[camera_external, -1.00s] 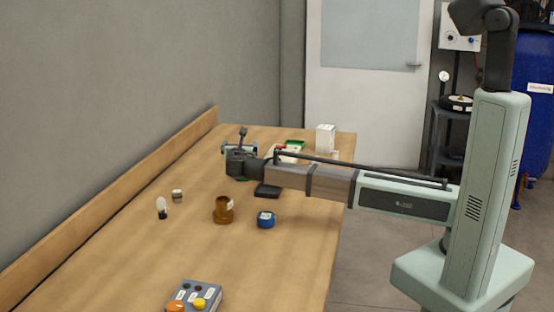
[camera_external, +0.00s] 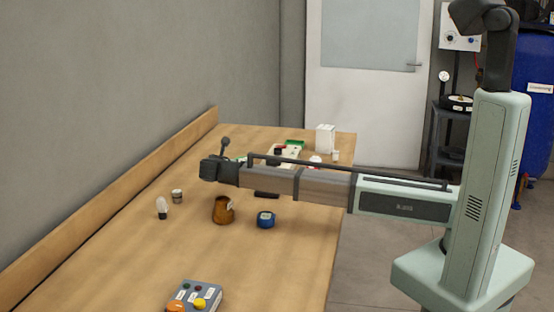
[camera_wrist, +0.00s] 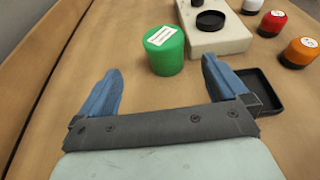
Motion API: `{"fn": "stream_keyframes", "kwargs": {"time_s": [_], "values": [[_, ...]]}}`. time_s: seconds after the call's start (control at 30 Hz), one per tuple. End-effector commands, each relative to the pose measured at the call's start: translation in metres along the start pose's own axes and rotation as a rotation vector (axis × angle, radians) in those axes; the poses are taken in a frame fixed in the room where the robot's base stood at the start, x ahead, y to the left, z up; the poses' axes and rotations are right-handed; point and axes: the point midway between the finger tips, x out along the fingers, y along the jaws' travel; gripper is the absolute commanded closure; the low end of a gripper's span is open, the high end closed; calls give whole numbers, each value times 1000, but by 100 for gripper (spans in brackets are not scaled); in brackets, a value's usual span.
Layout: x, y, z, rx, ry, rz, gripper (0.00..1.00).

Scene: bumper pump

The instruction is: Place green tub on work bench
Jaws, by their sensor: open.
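The green tub (camera_wrist: 165,52) stands upright on the wooden work bench (camera_wrist: 130,30) in the wrist view, with a white label on its top. It is just beyond the tips of my gripper (camera_wrist: 163,78), roughly midway between the two blue fingers. The fingers are spread apart and nothing is between them. In the external view my gripper (camera_external: 216,168) is low over the bench (camera_external: 130,240), and my arm hides the tub there or leaves it unclear.
A pale block (camera_wrist: 215,35) with a black disc stands beside the tub. A black tray (camera_wrist: 262,92) lies right of the right finger. Red (camera_wrist: 271,22) and orange (camera_wrist: 298,52) jars stand further right. A brown jar (camera_external: 222,210) and blue tub (camera_external: 265,220) stand nearer the external camera.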

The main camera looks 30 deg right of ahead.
Motion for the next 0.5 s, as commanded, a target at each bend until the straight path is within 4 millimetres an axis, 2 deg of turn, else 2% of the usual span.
{"fn": "stream_keyframes", "kwargs": {"time_s": [0.3,0.5], "values": [[49,0,0,0,0,-3,0],[75,0,0,0,-1,-1,0]]}}
